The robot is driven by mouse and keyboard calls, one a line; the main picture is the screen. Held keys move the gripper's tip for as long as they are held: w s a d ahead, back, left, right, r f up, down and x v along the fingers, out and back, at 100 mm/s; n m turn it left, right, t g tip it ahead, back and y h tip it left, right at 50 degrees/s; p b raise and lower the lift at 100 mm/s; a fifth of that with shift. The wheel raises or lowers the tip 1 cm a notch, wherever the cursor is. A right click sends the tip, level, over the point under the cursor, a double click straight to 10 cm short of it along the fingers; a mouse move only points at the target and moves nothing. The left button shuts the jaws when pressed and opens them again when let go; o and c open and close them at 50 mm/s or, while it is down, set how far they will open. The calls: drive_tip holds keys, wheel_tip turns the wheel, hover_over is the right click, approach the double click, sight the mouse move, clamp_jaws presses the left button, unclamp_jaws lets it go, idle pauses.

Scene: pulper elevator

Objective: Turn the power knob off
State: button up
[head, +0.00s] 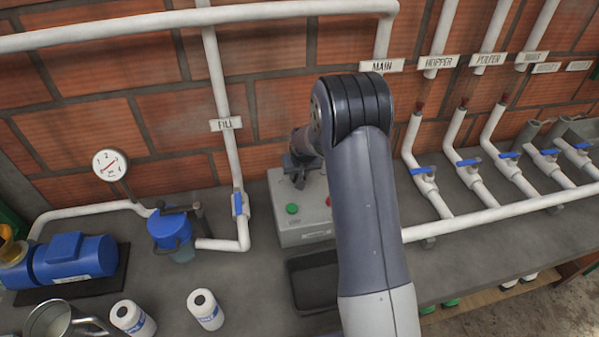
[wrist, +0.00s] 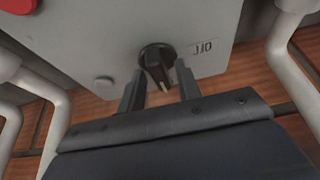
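The power knob (wrist: 158,64) is a black round knob with a raised grip bar, on the face of a light grey control box (wrist: 95,40) in the wrist view. A label reading OFF (wrist: 203,47), upside down here, sits to its right. My gripper (wrist: 161,86) is open, one dark finger on each side of the knob's bar. The right finger is close to the knob; I cannot tell whether it touches. In the head view my gripper (head: 300,182) is at the control box (head: 300,233), and the knob is hidden behind it.
A green button (head: 292,209) and a red button (head: 329,201) are on the box. Left stands a vertical pipe with a blue valve handle (head: 239,204); right are several blue-handled valves (head: 424,172). A black tray (head: 312,283) lies in front. Two white bottles (head: 205,309) stand left.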

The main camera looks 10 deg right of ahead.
clamp_jaws()
